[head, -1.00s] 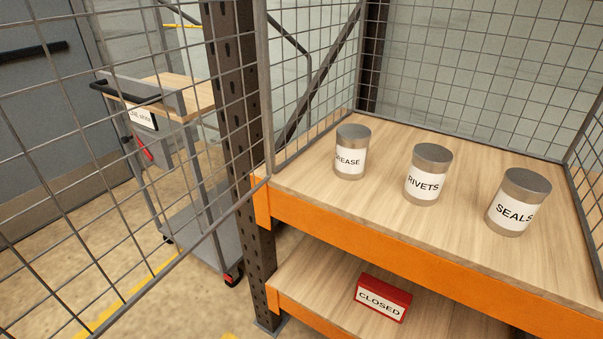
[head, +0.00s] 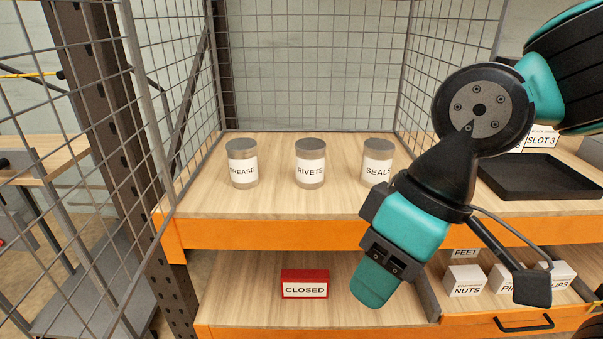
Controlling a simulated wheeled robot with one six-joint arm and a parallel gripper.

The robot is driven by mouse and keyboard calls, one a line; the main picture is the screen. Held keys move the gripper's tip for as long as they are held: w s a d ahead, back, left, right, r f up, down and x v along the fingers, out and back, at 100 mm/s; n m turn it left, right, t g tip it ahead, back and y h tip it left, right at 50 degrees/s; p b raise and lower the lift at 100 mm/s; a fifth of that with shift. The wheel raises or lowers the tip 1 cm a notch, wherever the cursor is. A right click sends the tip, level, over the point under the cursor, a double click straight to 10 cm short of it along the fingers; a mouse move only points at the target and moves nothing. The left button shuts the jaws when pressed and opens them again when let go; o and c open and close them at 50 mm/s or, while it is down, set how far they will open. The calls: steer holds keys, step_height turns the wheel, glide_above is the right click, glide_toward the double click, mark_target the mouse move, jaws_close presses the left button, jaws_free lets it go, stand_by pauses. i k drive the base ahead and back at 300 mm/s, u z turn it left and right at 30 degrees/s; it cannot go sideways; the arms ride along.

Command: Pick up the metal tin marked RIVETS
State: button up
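The metal tin marked RIVETS (head: 310,165) stands upright on the upper wooden shelf, between two similar tins. My gripper (head: 384,252), teal and black, hangs in front of the shelf, right of and lower than the RIVETS tin in the picture. It is apart from that tin. Its fingers do not show clearly, so I cannot tell whether it is open.
Wire mesh encloses the shelf's left side and back, with another mesh panel right of the tins. An orange edge (head: 290,232) runs along the shelf front. Below are a red CLOSED sign (head: 304,284) and white boxes, one marked NUTS (head: 465,281). A black tray (head: 540,178) lies at right.

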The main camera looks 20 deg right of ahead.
mark_target(310, 152)
steer(key=z, duration=0.4)
steer(key=i, duration=0.65)
steer(key=u, duration=1.55)
